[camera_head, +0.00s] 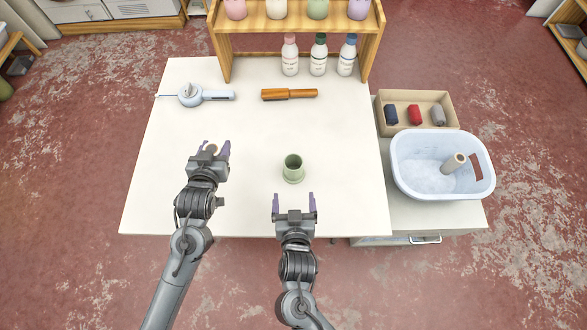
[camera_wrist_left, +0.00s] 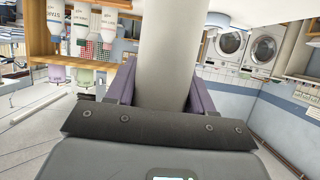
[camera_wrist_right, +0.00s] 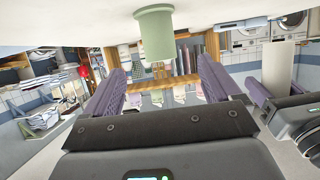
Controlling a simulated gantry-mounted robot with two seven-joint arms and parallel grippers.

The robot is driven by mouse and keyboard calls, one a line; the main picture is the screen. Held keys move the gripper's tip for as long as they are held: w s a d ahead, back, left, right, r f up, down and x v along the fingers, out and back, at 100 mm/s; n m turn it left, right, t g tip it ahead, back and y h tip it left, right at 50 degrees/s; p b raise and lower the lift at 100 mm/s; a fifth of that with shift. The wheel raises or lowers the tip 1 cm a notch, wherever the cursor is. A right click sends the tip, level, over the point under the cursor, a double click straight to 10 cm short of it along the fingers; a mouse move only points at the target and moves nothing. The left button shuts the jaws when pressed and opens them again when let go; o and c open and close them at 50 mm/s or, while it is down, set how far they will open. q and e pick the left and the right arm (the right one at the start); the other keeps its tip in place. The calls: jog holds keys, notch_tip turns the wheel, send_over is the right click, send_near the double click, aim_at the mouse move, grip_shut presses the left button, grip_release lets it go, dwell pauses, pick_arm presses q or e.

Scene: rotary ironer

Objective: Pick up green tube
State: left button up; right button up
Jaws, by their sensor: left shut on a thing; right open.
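The green tube (camera_head: 293,168) stands upright on the white table, right of its middle. It also shows in the right wrist view (camera_wrist_right: 154,36), at the top, beyond my fingers. My right gripper (camera_head: 294,204) is open and empty, just in front of the green tube and apart from it. My left gripper (camera_head: 214,149) is shut on a pale grey tube with a beige top (camera_head: 211,148), to the left of the green tube. That pale tube fills the space between my fingers in the left wrist view (camera_wrist_left: 161,55).
A wooden shelf (camera_head: 223,62) with bottles stands at the back. To the right are a tan box (camera_head: 455,118) with rolls and a white tub (camera_head: 480,188) containing a beige tube (camera_head: 453,163).

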aim_at(294, 175)
jog(key=x, duration=0.5)
jog(key=shift+w+r, duration=0.15)
jog(key=shift+r, duration=0.05)
jog(key=shift+x, duration=3.2)
jog(key=shift+d+f, duration=0.15)
jog(key=shift+f, duration=0.05)
jog(key=c, duration=1.1)
jog(key=shift+r, duration=5)
notch_tip(294, 175, down, 7)
jog(key=shift+f, duration=0.15)
